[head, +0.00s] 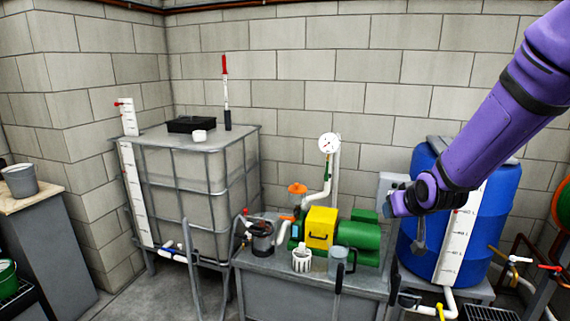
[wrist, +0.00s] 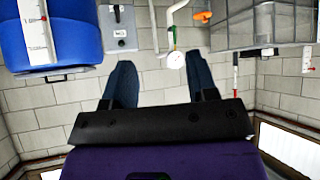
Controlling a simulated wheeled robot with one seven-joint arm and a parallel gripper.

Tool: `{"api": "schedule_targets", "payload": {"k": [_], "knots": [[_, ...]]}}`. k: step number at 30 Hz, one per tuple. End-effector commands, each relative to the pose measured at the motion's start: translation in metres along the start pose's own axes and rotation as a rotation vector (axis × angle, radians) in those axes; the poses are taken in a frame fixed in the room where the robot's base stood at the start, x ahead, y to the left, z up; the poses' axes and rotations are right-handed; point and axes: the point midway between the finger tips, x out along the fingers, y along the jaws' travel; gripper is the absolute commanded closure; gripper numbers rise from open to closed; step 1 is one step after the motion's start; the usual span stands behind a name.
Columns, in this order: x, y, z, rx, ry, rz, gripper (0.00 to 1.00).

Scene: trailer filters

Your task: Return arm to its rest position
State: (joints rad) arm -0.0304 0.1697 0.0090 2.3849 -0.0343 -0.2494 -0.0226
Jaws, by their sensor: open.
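My purple arm enters the head view from the upper right and reaches down to the left. My gripper (head: 396,201) is in front of the blue tank (head: 472,240), above the right end of the bench. In the wrist view, which is upside down, my gripper (wrist: 160,82) has its two dark fingers spread wide apart. In the head view the fingers are small and partly hidden by the wrist.
A caged white tank (head: 190,170) stands left. A grey bucket (head: 19,181) is far left. The upper wall area is clear.

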Motion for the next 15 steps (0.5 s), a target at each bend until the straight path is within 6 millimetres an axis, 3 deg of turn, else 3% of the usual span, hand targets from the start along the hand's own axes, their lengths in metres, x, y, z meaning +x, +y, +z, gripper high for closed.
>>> {"api": "schedule_targets", "payload": {"k": [1, 7, 15], "knots": [[-0.019, 0.002, -0.005, 0.004, -0.008, 0.004, 0.47], [-0.085, 0.005, -0.006, 0.019, -0.079, 0.013, 0.47], [-0.174, 0.006, 0.009, 0.042, -0.173, 0.020, 0.47]]}}
